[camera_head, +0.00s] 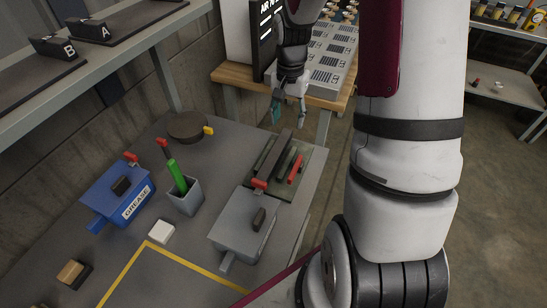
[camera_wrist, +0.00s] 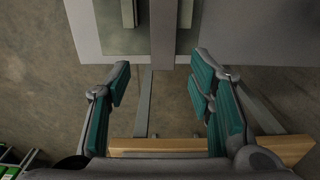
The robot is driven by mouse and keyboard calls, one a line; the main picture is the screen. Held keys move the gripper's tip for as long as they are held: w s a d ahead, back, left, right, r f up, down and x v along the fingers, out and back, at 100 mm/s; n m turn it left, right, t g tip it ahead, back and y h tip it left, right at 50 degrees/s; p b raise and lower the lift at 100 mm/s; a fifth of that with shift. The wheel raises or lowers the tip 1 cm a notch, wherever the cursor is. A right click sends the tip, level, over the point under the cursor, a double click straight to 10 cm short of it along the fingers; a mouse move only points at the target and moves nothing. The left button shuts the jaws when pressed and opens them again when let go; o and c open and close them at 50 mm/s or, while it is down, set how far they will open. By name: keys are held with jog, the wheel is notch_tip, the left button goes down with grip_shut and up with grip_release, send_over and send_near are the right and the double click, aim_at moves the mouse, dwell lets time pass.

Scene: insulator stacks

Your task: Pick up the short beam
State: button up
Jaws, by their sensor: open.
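A dark green tray (camera_head: 305,183) lies at the table's right edge in the head view and bears several bars. A long dark bar (camera_head: 272,156) lies beside a shorter green bar (camera_head: 285,163) and a red-ended piece (camera_head: 296,168). I cannot tell for sure which one is the short beam. My gripper (camera_head: 288,112) is open and empty, beyond the tray's far end and above it. The near ends of a dark bar (camera_wrist: 163,30) and a paler green bar (camera_wrist: 129,12) show at the top.
A grey lidded box (camera_head: 240,235) stands just before the tray. A grey cup (camera_head: 184,198) with a green-handled tool, a blue grease box (camera_head: 118,195) and a round dark disc (camera_head: 187,126) stand to the left. A wooden-topped bench (camera_head: 238,74) stands behind my gripper.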

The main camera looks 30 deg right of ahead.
aim_at(285, 134)
jog(key=shift+a+f, duration=0.15)
jog(key=shift+f, duration=1.45)
jog(key=shift+a+f, duration=0.15)
jog(key=shift+f, duration=1.4)
grip_shut()
